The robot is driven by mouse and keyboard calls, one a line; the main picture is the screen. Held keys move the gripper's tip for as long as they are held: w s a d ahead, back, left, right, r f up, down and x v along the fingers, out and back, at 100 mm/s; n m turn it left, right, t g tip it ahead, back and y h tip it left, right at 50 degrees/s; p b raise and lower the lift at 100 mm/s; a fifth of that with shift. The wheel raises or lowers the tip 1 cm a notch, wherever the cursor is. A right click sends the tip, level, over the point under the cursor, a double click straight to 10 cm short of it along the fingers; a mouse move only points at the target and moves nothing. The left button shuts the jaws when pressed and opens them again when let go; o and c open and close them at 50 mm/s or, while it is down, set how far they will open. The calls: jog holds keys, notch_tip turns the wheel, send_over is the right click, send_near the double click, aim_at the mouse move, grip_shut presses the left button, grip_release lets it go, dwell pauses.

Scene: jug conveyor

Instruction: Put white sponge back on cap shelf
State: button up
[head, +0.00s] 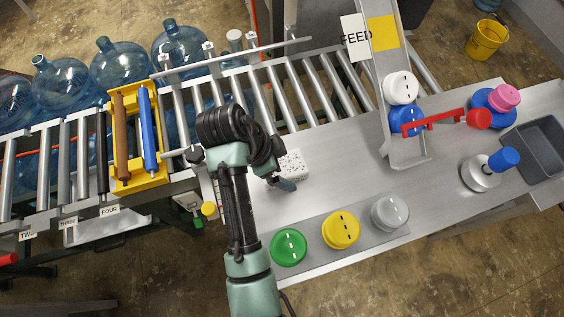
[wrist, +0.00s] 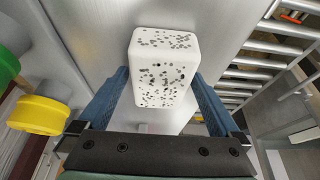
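The white sponge (head: 293,164) with black specks is at the left part of the steel table. In the wrist view the sponge (wrist: 163,68) is between the two blue fingertips of my gripper (wrist: 161,78), which lie against its two sides. My gripper appears shut on it; whether the sponge still rests on the table is hard to tell. In the head view my gripper (head: 284,182) is partly hidden by my arm. A grey strip along the table's front edge (head: 315,249) carries a green cap (head: 289,247), a yellow cap (head: 341,230) and a grey cap (head: 390,212).
The roller conveyor (head: 320,90) runs behind the table, with blue jugs (head: 122,64) at its far side. A metal chute (head: 398,142) with white and blue caps and a red bar (head: 432,122) stands right of the sponge. A sink (head: 541,150) is far right. The table between sponge and chute is clear.

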jog(key=shift+r, duration=0.1)
jog(key=p+v, duration=0.7)
jog(key=v, duration=0.5)
jog(key=shift+d, duration=0.1)
